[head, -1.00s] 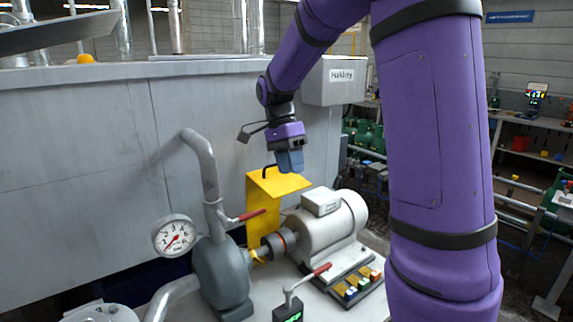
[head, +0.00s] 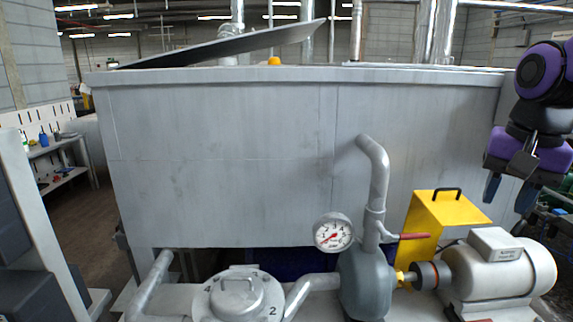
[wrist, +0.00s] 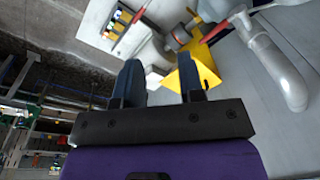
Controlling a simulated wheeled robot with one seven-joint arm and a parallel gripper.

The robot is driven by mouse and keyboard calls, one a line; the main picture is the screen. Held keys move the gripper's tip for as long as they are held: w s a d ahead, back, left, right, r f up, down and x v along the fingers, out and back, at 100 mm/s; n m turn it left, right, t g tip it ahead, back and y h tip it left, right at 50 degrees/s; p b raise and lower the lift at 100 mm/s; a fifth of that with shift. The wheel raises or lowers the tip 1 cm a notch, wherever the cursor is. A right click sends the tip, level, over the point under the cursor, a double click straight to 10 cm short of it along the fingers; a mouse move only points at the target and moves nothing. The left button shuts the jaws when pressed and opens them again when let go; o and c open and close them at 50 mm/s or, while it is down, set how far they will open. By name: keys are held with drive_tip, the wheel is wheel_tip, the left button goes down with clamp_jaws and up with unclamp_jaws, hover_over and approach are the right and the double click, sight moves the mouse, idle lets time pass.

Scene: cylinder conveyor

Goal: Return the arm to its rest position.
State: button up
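My gripper (head: 508,194) hangs at the right edge of the head view, fingers pointing down. Its two dark blue fingers are apart with nothing between them. The wrist view also shows the gripper (wrist: 161,78) open and empty. The yellow guard (head: 425,228) with a black handle (head: 447,191) stands to the left of the gripper in the head view, clear of the fingers. Most of my arm lies outside the head view.
A large grey tank (head: 220,160) with a tilted lid (head: 225,45) fills the middle. In front are a pressure gauge (head: 333,232), a pump (head: 366,285), a motor (head: 510,265) and a round-lidded housing (head: 238,298). A shelf with items (head: 60,150) stands far left.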

drive_tip(key=s+a+n+t, duration=0.3)
drive_tip(key=s+n+t, duration=0.1)
drive_tip(key=s+n, duration=0.3)
drive_tip(key=shift+s+f, duration=0.15)
drive_tip(key=shift+s, duration=0.9)
drive_tip(key=shift+c, duration=0.2)
idle(1.0)
